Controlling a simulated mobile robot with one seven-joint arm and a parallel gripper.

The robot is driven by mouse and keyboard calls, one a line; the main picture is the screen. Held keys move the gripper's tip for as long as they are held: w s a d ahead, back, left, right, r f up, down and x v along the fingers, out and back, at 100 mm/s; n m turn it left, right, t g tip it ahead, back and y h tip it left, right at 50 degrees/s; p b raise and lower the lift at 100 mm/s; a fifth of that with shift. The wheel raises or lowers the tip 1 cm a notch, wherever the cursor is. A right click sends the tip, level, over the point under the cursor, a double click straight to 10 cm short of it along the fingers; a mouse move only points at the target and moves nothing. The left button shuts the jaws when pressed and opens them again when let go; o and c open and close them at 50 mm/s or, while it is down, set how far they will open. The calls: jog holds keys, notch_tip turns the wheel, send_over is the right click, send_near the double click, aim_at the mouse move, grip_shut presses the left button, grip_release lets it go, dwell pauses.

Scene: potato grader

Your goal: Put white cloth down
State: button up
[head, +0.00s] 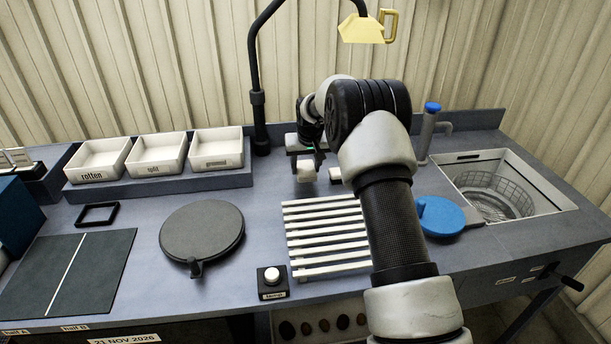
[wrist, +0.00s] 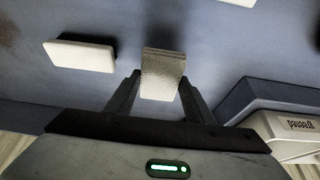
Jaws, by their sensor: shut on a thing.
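My gripper (head: 306,158) is near the back of the bench, right of the white bins. It is shut on a small pale grey-beige block-like piece, seemingly the folded white cloth (head: 305,173). In the wrist view the cloth (wrist: 163,68) stands out between the two fingers of my gripper (wrist: 160,88). I cannot tell whether its lower end touches the bench top. A separate white block (wrist: 80,55) lies on the bench beside it, apart from the fingers.
Three white bins (head: 160,168) stand on a raised ledge to the left. A white slatted rack (head: 318,228) lies in front of my gripper. A dark round plate (head: 202,230), a blue disc (head: 440,216) and a sink (head: 545,190) are around it. A black lamp post (head: 258,100) rises behind.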

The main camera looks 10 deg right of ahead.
aim_at(307, 171)
jog(key=shift+f, duration=1.7)
jog(key=shift+f, duration=0.3)
jog(key=o, duration=0.9)
